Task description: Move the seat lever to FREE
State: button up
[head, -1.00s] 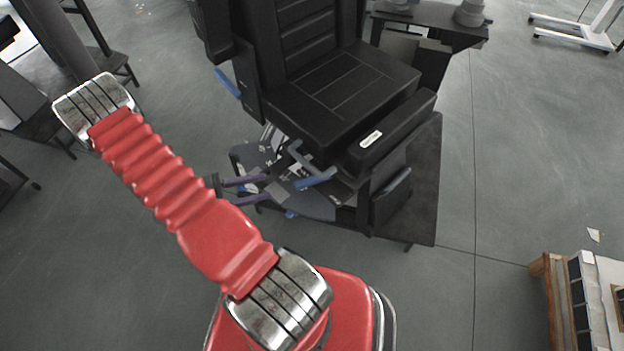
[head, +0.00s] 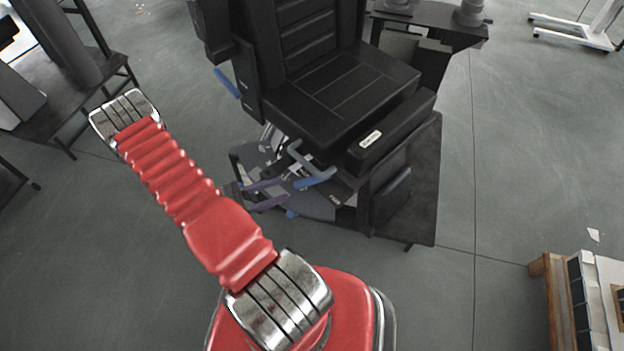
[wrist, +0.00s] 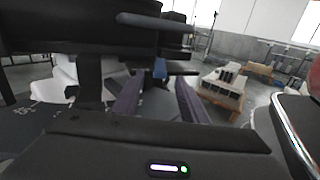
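A black seat (head: 345,85) stands ahead of me. Below its front left edge, a blue handle (head: 316,180) sticks out beside a bent grey-blue bar (head: 297,155). A small blue part also shows in the wrist view (wrist: 160,68), beyond the gap between my fingers. My gripper (head: 284,190) has two purple fingers, set apart with nothing between them, just left of the blue handle. The fingers also show in the wrist view (wrist: 160,85). I cannot read a FREE mark, and which blue part is the seat lever is not clear.
Another blue handle (head: 227,82) is on the seat's left side. A grey panel (head: 310,203) with small labels lies under the levers. The black seat cushion overhangs them. A wooden-sided pallet (head: 560,300) stands at the lower right. The floor between is clear.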

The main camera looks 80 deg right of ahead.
aim_at(312, 179)
jog(key=x, duration=1.2)
jog(key=shift+s, duration=0.15)
jog(key=shift+c, duration=0.4)
grip_shut()
jog(key=shift+a, duration=0.15)
